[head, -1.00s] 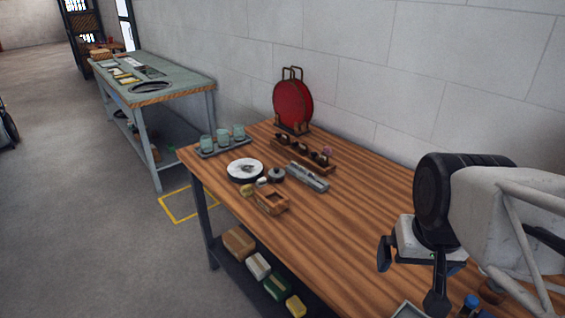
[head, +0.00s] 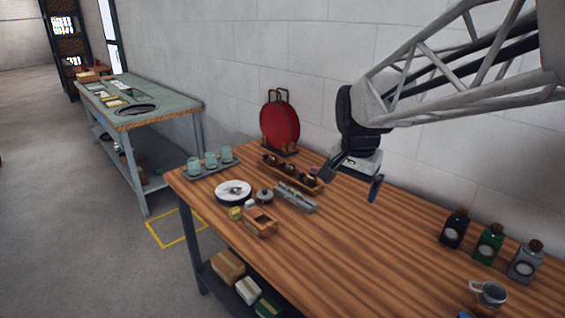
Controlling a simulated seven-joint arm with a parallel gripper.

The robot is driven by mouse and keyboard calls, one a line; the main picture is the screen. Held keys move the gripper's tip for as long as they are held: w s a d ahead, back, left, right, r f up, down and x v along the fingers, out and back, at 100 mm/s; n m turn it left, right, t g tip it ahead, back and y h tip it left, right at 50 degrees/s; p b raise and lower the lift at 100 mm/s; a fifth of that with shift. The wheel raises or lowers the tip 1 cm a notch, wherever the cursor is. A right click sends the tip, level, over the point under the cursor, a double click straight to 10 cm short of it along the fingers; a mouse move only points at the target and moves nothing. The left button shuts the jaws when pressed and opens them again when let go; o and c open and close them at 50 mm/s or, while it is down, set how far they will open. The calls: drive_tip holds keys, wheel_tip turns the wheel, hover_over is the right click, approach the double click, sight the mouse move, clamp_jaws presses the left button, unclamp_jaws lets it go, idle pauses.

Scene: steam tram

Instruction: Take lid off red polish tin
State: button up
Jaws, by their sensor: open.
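I cannot make out a red polish tin for certain. The one clearly red thing in the head view is a large round red disc (head: 280,126), upright in a stand at the back of the wooden table (head: 330,235). A small dark round pot with a knob on top (head: 264,196) stands towards the left of the table. My gripper (head: 353,181) is open and empty, above the back middle of the table, to the right of the wooden rack.
A wooden rack (head: 292,172) with small dark items, a grey metal piece (head: 295,197), a white round dish (head: 233,189) and an open wooden box (head: 261,223) crowd the left. Bottles (head: 488,243) and a mug (head: 488,293) stand right. The middle is clear.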

drive_tip(key=w+a+f+m, duration=0.1)
drive_tip(key=w+a+m, duration=0.15)
drive_tip(key=w, duration=0.45)
drive_tip(key=w+a+f+m, duration=0.1)
drive_tip(key=w+a, duration=0.2)
drive_tip(key=w, duration=0.3)
drive_tip(key=m+g, duration=0.2)
drive_tip(key=m, duration=0.6)
hover_over(265, 190)
drive_tip(key=f, duration=1.7)
drive_tip(key=shift+w+d+f, duration=0.1)
drive_tip(key=shift+d+f, duration=0.1)
drive_tip(key=shift+f, duration=0.1)
drive_tip(key=shift+w+a+f, duration=0.25)
drive_tip(key=shift+a+f, duration=0.05)
drive_tip(key=shift+f, duration=1.35)
drive_tip(key=shift+s+f, duration=0.15)
drive_tip(key=shift+f, duration=1.15)
drive_tip(key=shift+s+f, duration=0.1)
drive_tip(key=shift+f, duration=1.15)
